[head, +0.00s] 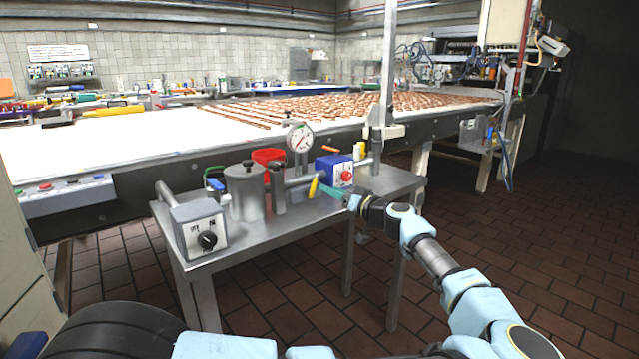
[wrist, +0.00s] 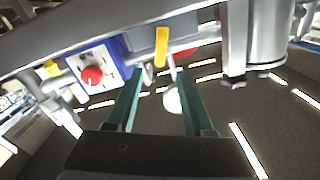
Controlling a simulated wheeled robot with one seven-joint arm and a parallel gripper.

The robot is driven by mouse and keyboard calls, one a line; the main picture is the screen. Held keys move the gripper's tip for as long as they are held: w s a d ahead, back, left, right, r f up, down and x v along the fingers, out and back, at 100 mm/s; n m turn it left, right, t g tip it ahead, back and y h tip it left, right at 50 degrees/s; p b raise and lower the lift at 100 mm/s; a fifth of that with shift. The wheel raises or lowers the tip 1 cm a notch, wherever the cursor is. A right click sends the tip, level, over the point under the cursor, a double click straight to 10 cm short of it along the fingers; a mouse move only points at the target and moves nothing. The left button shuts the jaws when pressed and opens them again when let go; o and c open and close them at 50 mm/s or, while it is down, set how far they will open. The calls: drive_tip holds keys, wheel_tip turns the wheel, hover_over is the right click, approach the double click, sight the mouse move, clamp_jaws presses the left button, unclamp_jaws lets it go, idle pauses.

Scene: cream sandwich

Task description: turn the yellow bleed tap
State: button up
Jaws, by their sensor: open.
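The yellow bleed tap (head: 313,187) shows as a small upright yellow lever below the pipe on the metal side table. In the wrist view the yellow tap (wrist: 161,46) lies just beyond my fingertips, roughly in line with the gap between them. My gripper (wrist: 159,73) has two teal fingers, spread apart with nothing held between them. In the head view my gripper (head: 330,191) is immediately right of the tap, and its far fingertip is hard to make out. I cannot tell whether a finger touches the tap.
A blue box with a red knob (head: 346,172) stands close to my gripper; a pressure gauge (head: 300,138) rises above the pipe. A metal pot (head: 245,191), a red container (head: 268,157) and a grey dial box (head: 200,230) share the side table (head: 290,222). A conveyor (head: 150,140) runs behind.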

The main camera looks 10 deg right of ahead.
sight(316, 183)
drive_tip(key=p+x, duration=0.1)
drive_tip(key=x, duration=0.4)
drive_tip(key=shift+w+a, duration=0.2)
drive_tip(key=shift+w, duration=0.15)
drive_tip(key=shift+c, duration=0.2)
clamp_jaws()
